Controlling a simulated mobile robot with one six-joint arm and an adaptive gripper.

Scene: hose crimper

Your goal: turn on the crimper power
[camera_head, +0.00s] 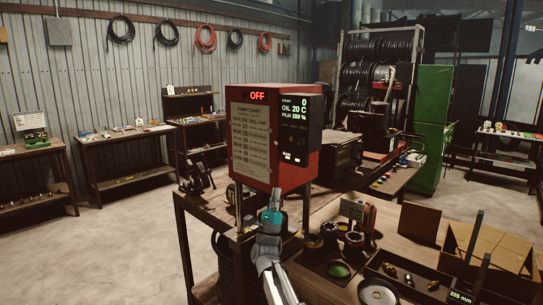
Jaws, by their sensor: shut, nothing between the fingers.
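The red crimper control box (277,178) stands on posts at the bench, in the middle of the head view. A lit red "OFF" sign (258,96) shows at its top, above a printed crimp chart (250,140). A black display panel (295,130) on its right side reads count 0, oil 20 C, film 100 %. A power switch cannot be made out clearly. My gripper (275,196) is shut and empty, in front of the box's lower edge. It points up and away from me; whether it touches the box cannot be told.
The wooden bench (200,207) holds round dies (352,240) and a dark parts tray (410,272) to the right of my arm. A cardboard box (487,245) sits at the right. A green cabinet (433,130) and hose reels (380,50) stand behind. Floor at left is open.

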